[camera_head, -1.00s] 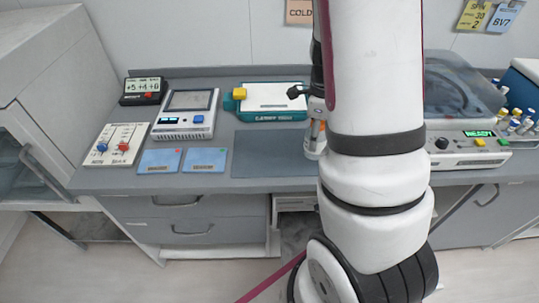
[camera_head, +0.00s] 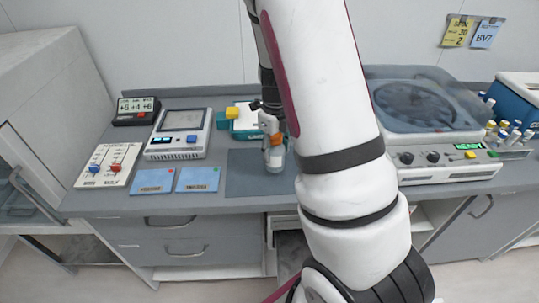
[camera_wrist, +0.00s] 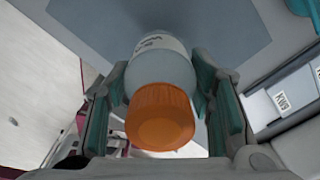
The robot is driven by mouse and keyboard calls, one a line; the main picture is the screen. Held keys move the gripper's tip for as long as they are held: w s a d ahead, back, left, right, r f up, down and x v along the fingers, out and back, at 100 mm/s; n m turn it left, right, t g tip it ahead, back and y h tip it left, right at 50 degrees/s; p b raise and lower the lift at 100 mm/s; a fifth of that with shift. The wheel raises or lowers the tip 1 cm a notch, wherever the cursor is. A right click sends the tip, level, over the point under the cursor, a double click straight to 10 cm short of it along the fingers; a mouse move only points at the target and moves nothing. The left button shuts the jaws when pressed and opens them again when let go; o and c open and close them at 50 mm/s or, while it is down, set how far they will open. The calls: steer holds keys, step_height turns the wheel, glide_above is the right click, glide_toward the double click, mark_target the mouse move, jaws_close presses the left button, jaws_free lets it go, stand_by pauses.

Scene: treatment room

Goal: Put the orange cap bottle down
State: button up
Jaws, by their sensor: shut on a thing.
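The orange cap bottle (camera_head: 276,160) is a clear-to-white bottle with a label, seen over the dark grey mat (camera_head: 242,172). In the wrist view its orange cap (camera_wrist: 160,118) faces the camera, and its labelled body (camera_wrist: 160,68) points away toward the grey surface. My gripper (camera_wrist: 161,78) is shut on the bottle, one finger on each side. In the head view my gripper (camera_head: 272,122) is partly hidden by my arm. The bottle looks upright and low over the mat; I cannot tell whether its base touches.
Left of the mat lie two blue cards (camera_head: 198,179), a grey meter (camera_head: 178,134) and a white slider panel (camera_head: 108,166). A teal-and-white box (camera_head: 246,128) is behind. A centrifuge (camera_head: 425,115) stands right, with a rack of several tubes (camera_head: 508,135) beyond it.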

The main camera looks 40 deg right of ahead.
steer(key=shift+w+a, duration=0.25)
steer(key=shift+w, duration=0.35)
steer(key=shift+w+a+f+p, duration=0.1)
steer(key=shift+w+f+p, duration=0.1)
steer(key=shift+f, duration=0.75)
steer(key=shift+w+a+f+p, duration=0.1)
steer(key=shift+w+f+p, duration=0.1)
steer(key=shift+f, duration=0.7)
steer(key=shift+f, duration=0.1)
steer(key=o, duration=1.4)
steer(key=shift+s, duration=0.1)
